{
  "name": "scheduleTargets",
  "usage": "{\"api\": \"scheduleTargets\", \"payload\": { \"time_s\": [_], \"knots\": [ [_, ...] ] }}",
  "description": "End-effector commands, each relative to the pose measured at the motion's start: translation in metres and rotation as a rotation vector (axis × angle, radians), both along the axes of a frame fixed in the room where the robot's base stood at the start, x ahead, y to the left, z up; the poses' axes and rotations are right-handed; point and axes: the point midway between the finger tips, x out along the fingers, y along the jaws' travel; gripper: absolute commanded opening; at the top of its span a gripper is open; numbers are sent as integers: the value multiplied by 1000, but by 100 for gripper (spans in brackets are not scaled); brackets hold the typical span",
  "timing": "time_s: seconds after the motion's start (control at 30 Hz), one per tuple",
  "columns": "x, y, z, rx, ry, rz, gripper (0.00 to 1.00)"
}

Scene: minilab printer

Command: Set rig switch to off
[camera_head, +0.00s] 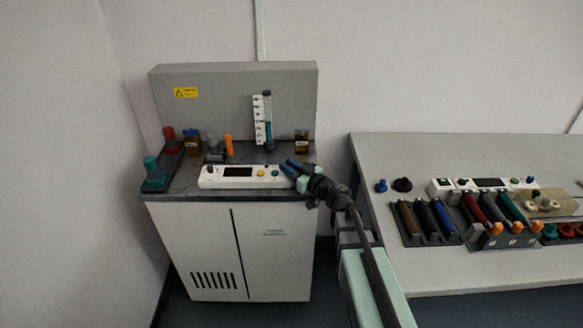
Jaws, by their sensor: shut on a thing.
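The rig is a grey cabinet (180,240) with a dark top and an upright back panel. My gripper (291,166) reaches in from the lower right.
A white scale with a tube (262,118) is on the back panel. A table (390,150) with tools stands at right.

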Motion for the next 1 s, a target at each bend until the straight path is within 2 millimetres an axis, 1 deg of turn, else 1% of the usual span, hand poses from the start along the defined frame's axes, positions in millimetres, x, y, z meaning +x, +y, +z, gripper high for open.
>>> {"api": "scheduleTargets", "payload": {
  "time_s": [0.03, 0.2, 0.23, 0.47, 0.57, 0.67, 0.77, 1.0],
  "knots": [
    [0, 3, 1, 1, -1, 10, 24],
    [-1, 3, 1, 1, -1, 10, 40],
    [0, 3, 1, 1, -1, 9, 42],
    [-1, 2, 0, 1, -1, 7, 42],
    [-4, -2, 0, 1, -1, 6, 42],
    [-13, -10, 0, 1, -1, 5, 42],
    [-25, -21, 1, 1, -1, 4, 42],
    [-57, -53, 0, 0, 0, 4, 42]
  ]
}}
